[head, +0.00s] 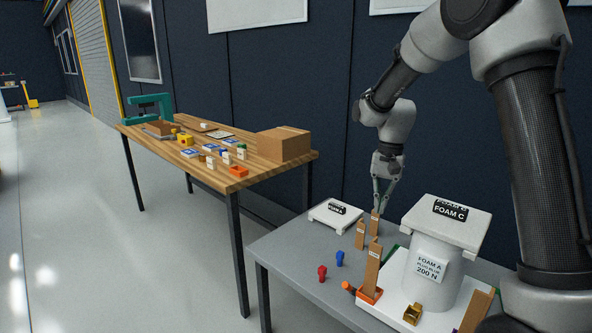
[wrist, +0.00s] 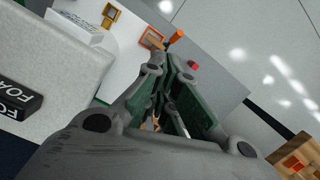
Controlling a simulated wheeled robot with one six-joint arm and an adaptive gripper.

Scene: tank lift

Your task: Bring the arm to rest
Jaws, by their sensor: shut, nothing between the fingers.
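My gripper (head: 383,196) hangs at the end of my arm, pointing down over the back of the grey table (head: 290,246). Its fingers are shut with nothing between them. In the head view the fingertips are close above a brown upright block (head: 375,222); whether they touch it I cannot tell. In the wrist view the gripper (wrist: 172,65) fills the middle, with green pads on its fingers.
A white tank (head: 432,262) labelled FOAM A stands right of my gripper, with a FOAM C slab (head: 446,225) on top. A low white stand (head: 335,214), upright brown blocks and red and blue pegs are nearby. A wooden table (head: 200,150) stands at left.

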